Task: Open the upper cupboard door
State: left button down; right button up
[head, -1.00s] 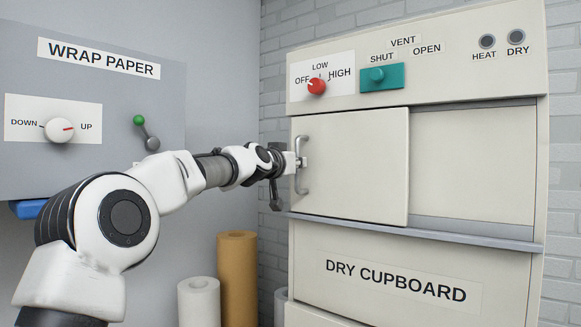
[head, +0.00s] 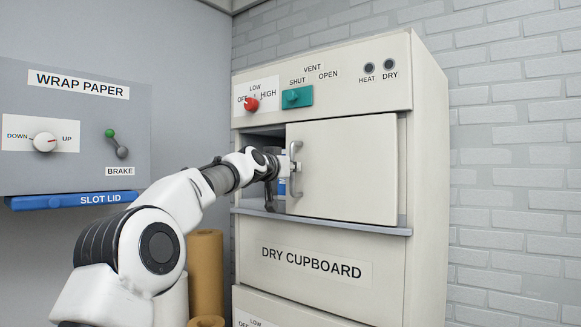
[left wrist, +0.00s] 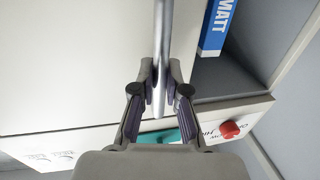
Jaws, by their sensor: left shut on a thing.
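The upper cupboard door (head: 350,175) is a cream sliding panel on the DRY CUPBOARD (head: 320,240). It covers the right part of the upper compartment, and a dark gap (head: 262,143) shows at the left. Its upright metal handle (head: 298,180) is near the door's left edge. My left gripper (head: 291,165) is shut on this handle. In the left wrist view the fingers (left wrist: 161,95) close around the handle bar (left wrist: 162,40), with the door (left wrist: 75,75) beside it. My right gripper is not in view.
A blue and white item marked MATT (left wrist: 214,25) stands inside the gap. Above are a red knob (head: 251,104) and a teal vent switch (head: 297,97). A grey ledge (head: 330,222) runs below the door. Paper rolls (head: 206,270) stand left of the cupboard.

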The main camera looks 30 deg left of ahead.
pick_arm(q)
jog(key=shift+a, duration=0.2)
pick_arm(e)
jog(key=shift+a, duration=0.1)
pick_arm(q)
jog(key=c, duration=1.5)
grip_release()
jog(key=o, duration=0.3)
jog(key=shift+w+d, duration=0.1)
jog(key=shift+w, duration=0.15)
jog(key=shift+w+d+f, duration=0.15)
jog(key=shift+w+f, duration=0.05)
jog(key=shift+w, duration=0.15)
jog(key=shift+s+r, duration=0.1)
jog(key=shift+s, duration=0.2)
jog(key=s, duration=0.7)
jog(key=shift+d, duration=0.4)
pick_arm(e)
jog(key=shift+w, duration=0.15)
pick_arm(q)
jog(key=shift+w, duration=0.2)
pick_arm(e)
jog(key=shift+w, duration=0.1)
